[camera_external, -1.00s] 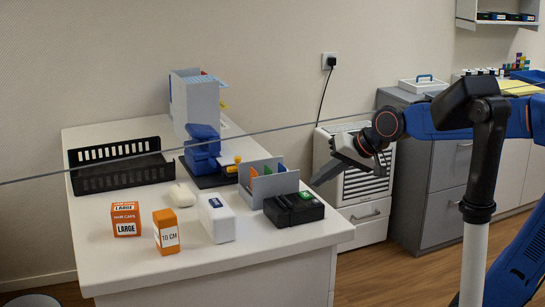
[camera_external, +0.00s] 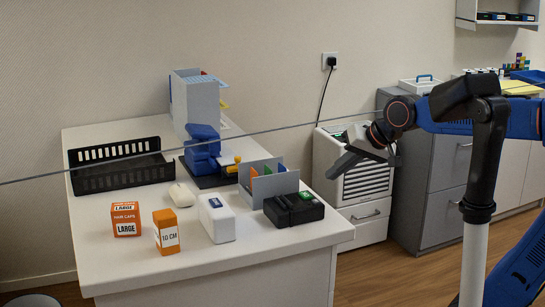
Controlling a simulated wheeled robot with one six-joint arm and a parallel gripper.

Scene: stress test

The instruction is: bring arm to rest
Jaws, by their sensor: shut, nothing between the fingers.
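My gripper (camera_external: 338,170) is at the end of my blue and black arm, which reaches in from the right. It is shut and empty. It hangs in the air in front of the white drawer unit, to the right of the white table (camera_external: 110,262), apart from everything on it. The fingers point left and down.
On the table are a black basket (camera_external: 120,177), an orange box (camera_external: 126,219), an orange and white box (camera_external: 166,232), a white container (camera_external: 216,219), a black device (camera_external: 293,209) and a blue device (camera_external: 202,150). Grey cabinets (camera_external: 425,205) stand behind my arm.

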